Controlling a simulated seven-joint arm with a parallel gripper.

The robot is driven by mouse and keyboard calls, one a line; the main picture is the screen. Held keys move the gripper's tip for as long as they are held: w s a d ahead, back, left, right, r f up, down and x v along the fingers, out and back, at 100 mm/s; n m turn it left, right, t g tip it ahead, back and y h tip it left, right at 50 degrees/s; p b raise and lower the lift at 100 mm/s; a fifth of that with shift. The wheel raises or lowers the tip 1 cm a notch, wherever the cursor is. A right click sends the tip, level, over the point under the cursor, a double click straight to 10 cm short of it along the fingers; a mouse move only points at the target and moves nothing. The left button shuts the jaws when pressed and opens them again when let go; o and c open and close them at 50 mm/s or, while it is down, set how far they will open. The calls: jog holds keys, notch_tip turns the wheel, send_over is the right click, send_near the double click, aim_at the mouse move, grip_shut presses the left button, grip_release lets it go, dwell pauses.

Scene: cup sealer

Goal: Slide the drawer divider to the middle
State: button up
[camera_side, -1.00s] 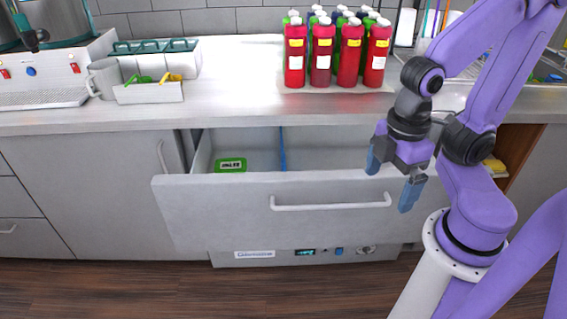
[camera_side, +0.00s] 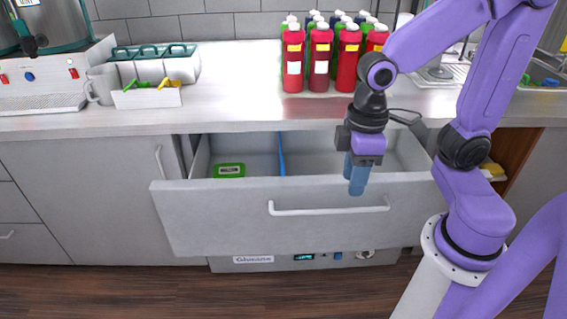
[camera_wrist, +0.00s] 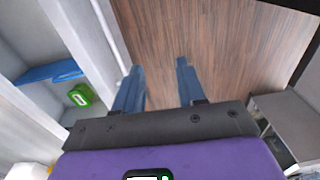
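The drawer (camera_side: 215,208) is pulled open below the counter. The blue drawer divider (camera_side: 282,153) stands upright inside it, left of the drawer's middle. It also shows in the wrist view (camera_wrist: 50,73) at the left. A green box (camera_side: 230,170) lies in the compartment left of the divider, and shows in the wrist view (camera_wrist: 80,96). My gripper (camera_side: 354,188) is in front of the drawer's front panel or just over its top edge, to the right of the divider. In the wrist view its blue fingers (camera_wrist: 157,80) are apart with nothing between them.
Several red bottles (camera_side: 320,60) stand on the counter above the drawer. A caddy (camera_side: 150,95) with green and yellow scoops and a grey mug (camera_side: 103,85) are at the left. The drawer handle (camera_side: 330,209) sticks out in front. The right compartment looks empty.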

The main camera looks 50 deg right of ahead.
jog(key=w+m, duration=0.5)
jog(key=w, duration=0.5)
jog(key=m+t+y, duration=0.1)
jog(key=m+t, duration=0.1)
jog(key=m, duration=1.1)
send_over(283, 166)
jog(key=s+d, duration=0.2)
jog(key=d, duration=0.1)
jog(key=s+d+x, duration=0.1)
jog(key=x, duration=1.2)
jog(key=s+x, duration=0.1)
jog(key=x, duration=1.1)
jog(key=shift+s+a+f, duration=0.1)
jog(key=shift+s+f, duration=0.1)
jog(key=shift+s, duration=0.05)
grip_shut()
